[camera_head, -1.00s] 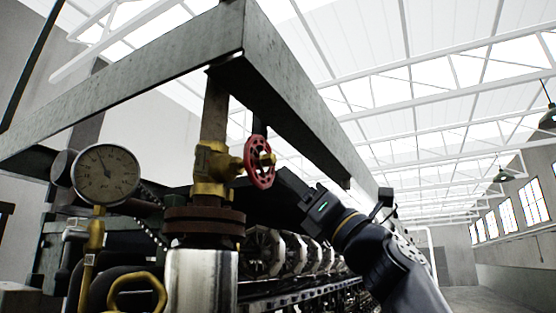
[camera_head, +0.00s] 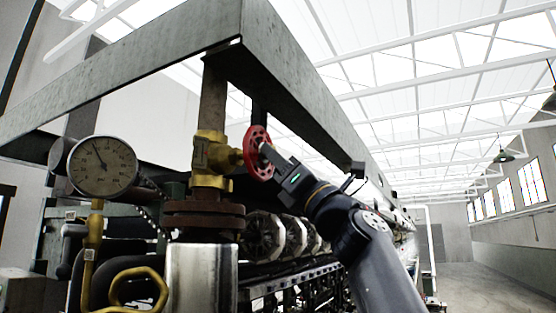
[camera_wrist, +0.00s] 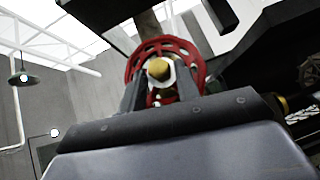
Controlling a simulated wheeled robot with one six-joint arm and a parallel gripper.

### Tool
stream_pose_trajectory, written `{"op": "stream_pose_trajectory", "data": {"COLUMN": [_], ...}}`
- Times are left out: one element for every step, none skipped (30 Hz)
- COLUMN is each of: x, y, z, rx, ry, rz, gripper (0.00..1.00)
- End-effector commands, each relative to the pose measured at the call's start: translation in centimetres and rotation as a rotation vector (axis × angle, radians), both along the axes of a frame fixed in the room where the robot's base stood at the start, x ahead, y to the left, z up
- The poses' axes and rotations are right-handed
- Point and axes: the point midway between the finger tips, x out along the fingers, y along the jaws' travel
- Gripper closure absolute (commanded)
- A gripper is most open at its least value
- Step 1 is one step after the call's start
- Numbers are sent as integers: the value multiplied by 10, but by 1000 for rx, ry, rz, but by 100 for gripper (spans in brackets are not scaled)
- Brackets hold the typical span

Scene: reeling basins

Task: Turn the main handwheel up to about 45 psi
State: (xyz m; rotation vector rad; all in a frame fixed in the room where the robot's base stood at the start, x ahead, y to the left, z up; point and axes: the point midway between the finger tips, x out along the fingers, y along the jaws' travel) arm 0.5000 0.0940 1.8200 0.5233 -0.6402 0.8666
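The red main handwheel (camera_head: 258,152) sits upright on the right side of a brass valve (camera_head: 211,160) on a vertical pipe. It also shows in the wrist view, where the wheel (camera_wrist: 165,62) faces me with a yellow brass hub nut in its middle. My gripper (camera_head: 266,150) is at the wheel's face. In the wrist view the two fingers of my gripper (camera_wrist: 160,88) stand apart, one on each side of the hub, with visible gaps. I cannot tell whether they touch the rim. The round pressure gauge (camera_head: 102,166) at left has its needle pointing up and left; its numbers are too small to read.
A grey metal beam frame (camera_head: 130,75) runs above the valve, its corner close over the pipe. A rusty flange (camera_head: 203,221) and a shiny cylinder (camera_head: 202,280) stand below. A yellow hexagonal handle (camera_head: 138,288) is at lower left. The floor at right (camera_head: 480,275) is clear.

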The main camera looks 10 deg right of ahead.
Motion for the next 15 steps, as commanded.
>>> {"op": "stream_pose_trajectory", "data": {"x": [0, 0, 0, 0, 0, 0, 0, 0, 0, 0, 0, 0, 0, 0, 0], "y": [0, 0, 0, 0, 0, 0, 0, 0, 0, 0, 0, 0, 0, 0, 0], "z": [0, 0, 0, 0, 0, 0, 0, 0, 0, 0, 0, 0, 0, 0, 0], "rx": [0, 0, 0, 0, 0, 0, 0, 0, 0, 0, 0, 0, -1, -2, -3], "ry": [0, 0, 0, 0, 0, 0, 0, 0, 0, 0, 0, 0, -1, -2, -5], "rz": [0, 0, 0, 0, 0, 0, 0, 0, 0, 0, 0, 0, 0, 0, 0], "gripper": [73, 76, 79, 82, 84, 87, 90, 92, 95, 98, 99, 99, 99, 99, 99]}}
